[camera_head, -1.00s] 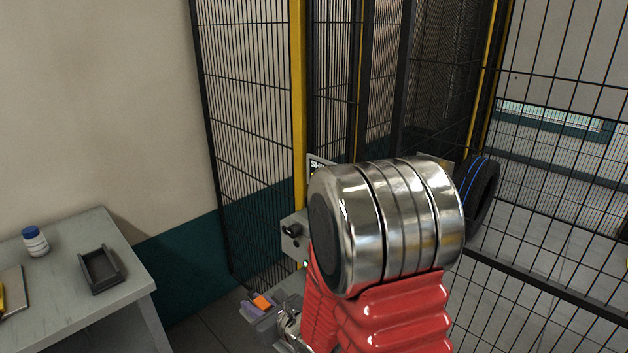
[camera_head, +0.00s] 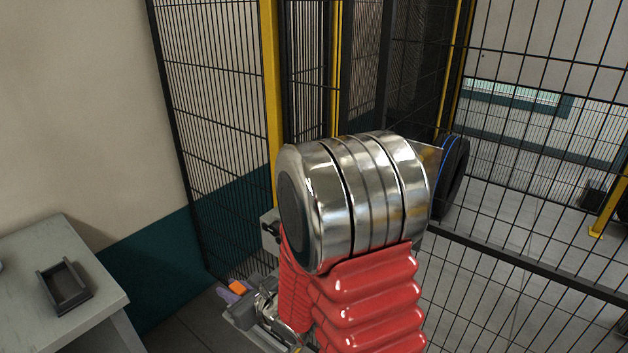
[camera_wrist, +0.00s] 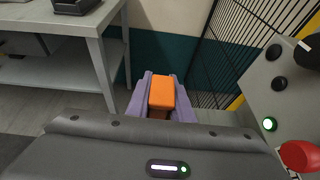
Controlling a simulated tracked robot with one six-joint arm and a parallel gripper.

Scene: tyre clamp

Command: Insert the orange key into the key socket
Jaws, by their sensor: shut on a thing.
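The orange key (camera_wrist: 162,93) sits between the two purple fingers of my gripper (camera_wrist: 162,98) in the wrist view. The fingers are shut on it. In the head view the orange key (camera_head: 238,287) shows small at the lower left of my arm, with my gripper (camera_head: 231,292) around it. The key is held in the air, left of a grey control box (camera_wrist: 285,85) with black knobs, a lit green button and a red button. The key socket cannot be clearly told in either view. In the head view my arm hides most of the control box.
A grey table (camera_head: 95,312) with a dark tray (camera_head: 64,288) stands at the left. Black mesh fencing (camera_head: 215,130) with a yellow post (camera_head: 271,100) rises behind my arm. A tyre (camera_head: 452,178) shows to the right behind my arm. Floor is open between table and fence.

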